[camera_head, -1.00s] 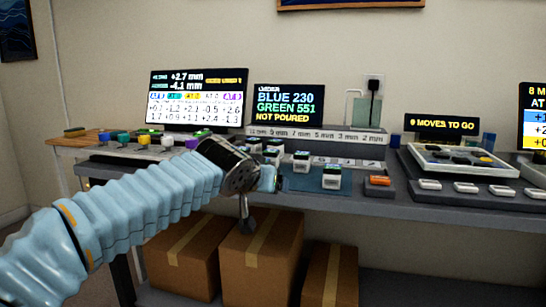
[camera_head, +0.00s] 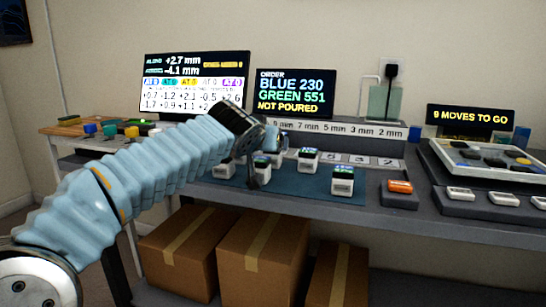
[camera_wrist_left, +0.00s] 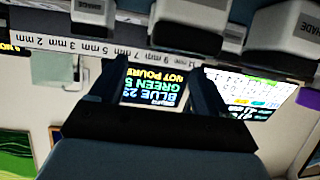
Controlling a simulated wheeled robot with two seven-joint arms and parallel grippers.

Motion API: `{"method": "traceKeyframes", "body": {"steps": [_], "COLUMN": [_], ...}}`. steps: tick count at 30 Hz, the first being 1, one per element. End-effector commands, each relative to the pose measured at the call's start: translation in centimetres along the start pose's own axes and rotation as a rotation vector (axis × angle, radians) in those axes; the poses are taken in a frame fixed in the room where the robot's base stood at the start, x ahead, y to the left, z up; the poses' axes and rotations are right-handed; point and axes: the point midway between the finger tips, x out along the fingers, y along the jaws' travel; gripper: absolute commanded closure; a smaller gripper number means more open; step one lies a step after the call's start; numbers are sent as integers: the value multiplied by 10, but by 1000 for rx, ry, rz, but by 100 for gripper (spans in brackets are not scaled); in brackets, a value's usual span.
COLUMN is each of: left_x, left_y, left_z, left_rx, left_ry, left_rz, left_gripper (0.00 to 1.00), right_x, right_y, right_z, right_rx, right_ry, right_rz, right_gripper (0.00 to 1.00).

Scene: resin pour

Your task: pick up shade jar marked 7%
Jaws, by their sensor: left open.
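Several white shade jars with dark tops stand on a blue mat (camera_head: 290,183) on the bench. One jar (camera_head: 343,180) is at the front right, another jar (camera_head: 308,158) behind it, and another jar (camera_head: 222,169) left of my gripper. No 7% mark is legible on any jar. My left gripper (camera_head: 267,158) is open and empty among the jars, partly covering some. In the left wrist view, which is upside down, its fingers (camera_wrist_left: 157,88) are apart with only the order screen beyond. Jars (camera_wrist_left: 190,28) cross the top there; one at right (camera_wrist_left: 285,38) reads SHADE.
A rack strip marked in mm (camera_head: 340,130) runs behind the jars. An orange item (camera_head: 400,187) sits on a dark block to the right, beside a tray of pieces (camera_head: 485,158). Screens stand behind. Cardboard boxes (camera_head: 255,255) are under the bench.

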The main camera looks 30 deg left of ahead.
Motion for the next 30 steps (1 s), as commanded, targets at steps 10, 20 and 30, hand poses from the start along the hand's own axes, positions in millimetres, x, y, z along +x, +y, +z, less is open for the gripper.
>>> {"method": "traceKeyframes", "body": {"steps": [10, 20, 30], "left_x": [44, 56, 56], "left_y": [-1, -1, -1], "left_z": [7, 7, 7], "left_rx": [1, 0, 0], "left_ry": [-3, 0, -1], "left_rz": [0, 1, 1], "left_gripper": [23, 23, 72], "right_x": [-2, -2, -2], "right_y": [-1, 0, -1], "right_z": [0, 0, 0], "right_rx": [0, 0, 0], "right_ry": [1, 1, 1], "right_rz": [0, 1, 1], "right_gripper": [0, 0, 0]}}
